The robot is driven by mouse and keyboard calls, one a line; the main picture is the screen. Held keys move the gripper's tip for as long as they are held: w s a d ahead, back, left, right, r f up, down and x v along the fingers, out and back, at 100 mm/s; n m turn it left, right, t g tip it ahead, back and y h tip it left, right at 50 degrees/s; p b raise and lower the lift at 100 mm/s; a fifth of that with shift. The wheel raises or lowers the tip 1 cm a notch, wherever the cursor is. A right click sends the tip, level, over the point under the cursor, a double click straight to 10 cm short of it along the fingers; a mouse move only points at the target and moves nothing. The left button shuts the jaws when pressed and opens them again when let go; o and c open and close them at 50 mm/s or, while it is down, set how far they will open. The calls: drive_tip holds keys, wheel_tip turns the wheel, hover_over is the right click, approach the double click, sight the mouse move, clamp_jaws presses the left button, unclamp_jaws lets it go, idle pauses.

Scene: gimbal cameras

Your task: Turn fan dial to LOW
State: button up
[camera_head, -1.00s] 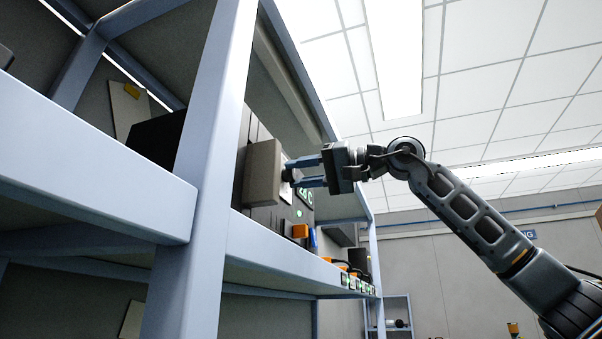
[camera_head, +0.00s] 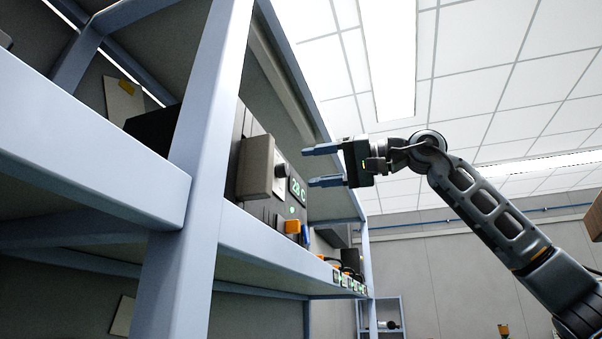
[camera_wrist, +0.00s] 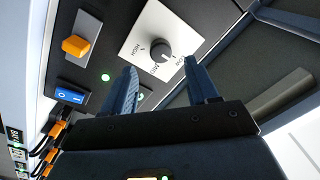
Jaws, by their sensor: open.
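The fan dial (camera_wrist: 159,52) is a dark round knob on a white plate (camera_wrist: 140,35) marked HIGH, MED and LOW. Its pointer direction is too small to tell surely. In the head view the dial (camera_head: 281,171) shows at the panel's face, beside a protruding grey box. My gripper (camera_head: 309,167) is open and empty, its two fingers spread wide, to the right of the panel and apart from the dial. In the wrist view my gripper (camera_wrist: 160,66) points at the panel, with the dial between and beyond the fingertips.
An orange switch (camera_wrist: 76,46) and a blue rocker switch (camera_wrist: 70,95) sit left of the dial in the wrist view. The grey box (camera_head: 256,168) juts out near the dial. A blue shelf post (camera_head: 190,190) stands left. Free room lies right of the shelf.

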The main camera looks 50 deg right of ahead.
drive_tip(key=shift+v, duration=1.25)
